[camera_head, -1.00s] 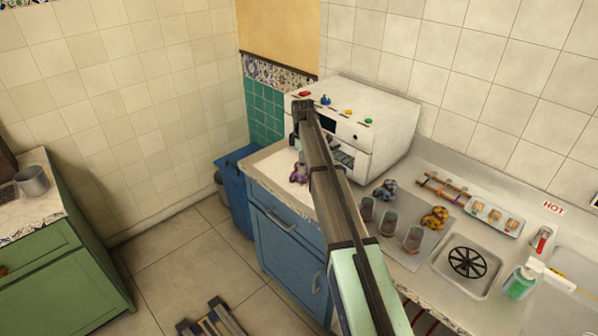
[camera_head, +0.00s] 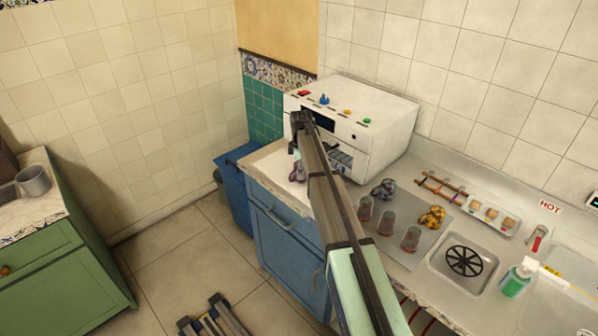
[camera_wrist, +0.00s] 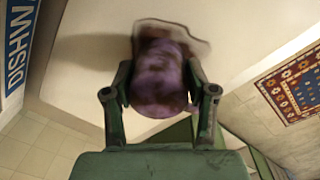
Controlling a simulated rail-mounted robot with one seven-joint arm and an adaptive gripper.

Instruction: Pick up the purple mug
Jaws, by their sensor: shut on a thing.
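The purple mug (camera_wrist: 160,75), mottled with dark patches, sits between the two green fingers of my gripper (camera_wrist: 158,98) in the wrist view. My gripper is shut on it. A pale surface lies behind the mug, and I cannot tell whether the mug touches it. In the head view the mug (camera_head: 297,171) shows as a small purple shape at the left end of the counter, beside the white oven. My arm hides part of it and most of the gripper there.
The white oven (camera_head: 385,125) stands close behind my arm. Several glasses (camera_head: 387,223), a blue-grey patterned mug (camera_head: 384,188) and a yellow patterned mug (camera_head: 432,217) are to the right on the counter. A blue bin (camera_head: 236,185) stands beside the blue cabinet.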

